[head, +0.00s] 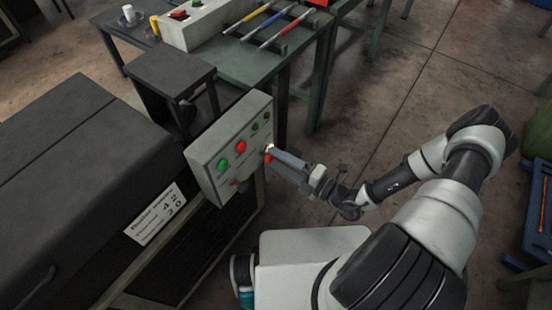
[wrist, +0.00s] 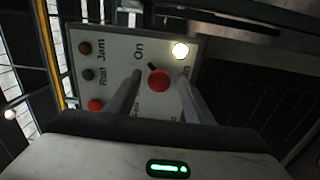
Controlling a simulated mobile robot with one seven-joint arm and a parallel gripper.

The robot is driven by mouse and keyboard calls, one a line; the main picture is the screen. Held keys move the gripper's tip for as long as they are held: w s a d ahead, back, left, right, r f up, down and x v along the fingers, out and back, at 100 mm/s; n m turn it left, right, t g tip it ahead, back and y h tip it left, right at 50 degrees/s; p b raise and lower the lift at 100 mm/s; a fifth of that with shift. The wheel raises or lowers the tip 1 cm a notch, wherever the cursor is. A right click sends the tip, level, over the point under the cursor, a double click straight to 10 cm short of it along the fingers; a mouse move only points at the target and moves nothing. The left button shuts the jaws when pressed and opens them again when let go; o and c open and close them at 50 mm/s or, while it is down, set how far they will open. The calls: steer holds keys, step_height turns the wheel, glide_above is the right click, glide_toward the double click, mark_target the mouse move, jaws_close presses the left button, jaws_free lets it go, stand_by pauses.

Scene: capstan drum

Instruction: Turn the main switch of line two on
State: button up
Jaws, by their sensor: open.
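A grey control box (head: 229,147) is mounted at the end of the dark machine in the head view. Its panel (wrist: 115,65) fills the upper middle of the wrist view. A red round knob (wrist: 159,80) with a short dark pointer at its upper left sits below the word "On"; other lettering near it is partly hidden. My gripper (wrist: 159,76) is open, with one finger on each side of the red knob. Whether the fingers touch it cannot be told. In the head view my gripper (head: 271,154) is at the box's right side.
The panel also carries a lit white lamp (wrist: 180,50) and lamps marked "Jam" and "Run". A workbench (head: 240,62) with coloured-handled tools stands behind.

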steer(key=v, duration=1.6)
steer(key=shift+s+d+p, duration=0.2)
steer(key=shift+s+p, duration=0.05)
steer(key=shift+p, duration=0.15)
steer(key=shift+r, duration=0.1)
